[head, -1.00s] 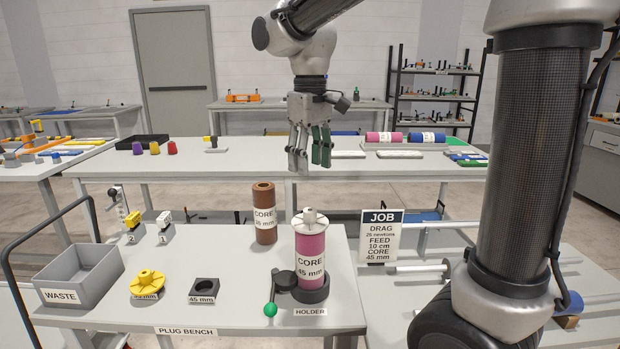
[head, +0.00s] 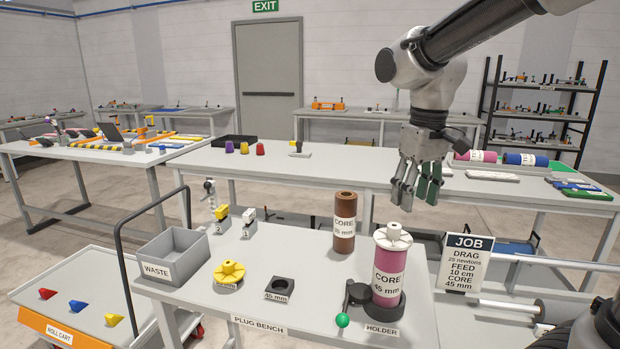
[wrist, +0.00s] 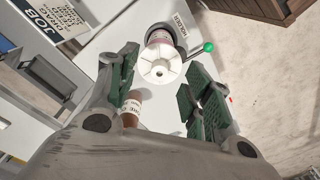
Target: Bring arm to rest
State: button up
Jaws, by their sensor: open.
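My gripper (head: 418,186) hangs fingers down in the air above the plug bench (head: 215,308), over the back right part. It is open and empty. Below it, the pink core roll (head: 388,276) labelled 45 mm stands upright in the dark holder (head: 398,308), with a white plug in its top. In the wrist view the white plug (wrist: 160,68) shows beyond my parted green-padded fingers (wrist: 160,95), apart from them. The holder's green-knobbed lever (head: 342,320) points toward the front.
A brown core (head: 345,228) stands behind the pink one. A grey waste bin (head: 172,257), a yellow plug (head: 229,273) and a black 45 mm block (head: 279,289) are to the left. The job sign (head: 466,262) stands at the right. A long table (head: 330,170) lies behind.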

jog(key=s+d+m+t, duration=0.3)
jog(key=s+d+m, duration=0.1)
jog(key=s+d, duration=0.8)
jog(key=s+f, duration=0.1)
jog(key=s, duration=0.2)
jog(key=shift+s+d+t, duration=0.3)
jog(key=shift+s+t, duration=0.1)
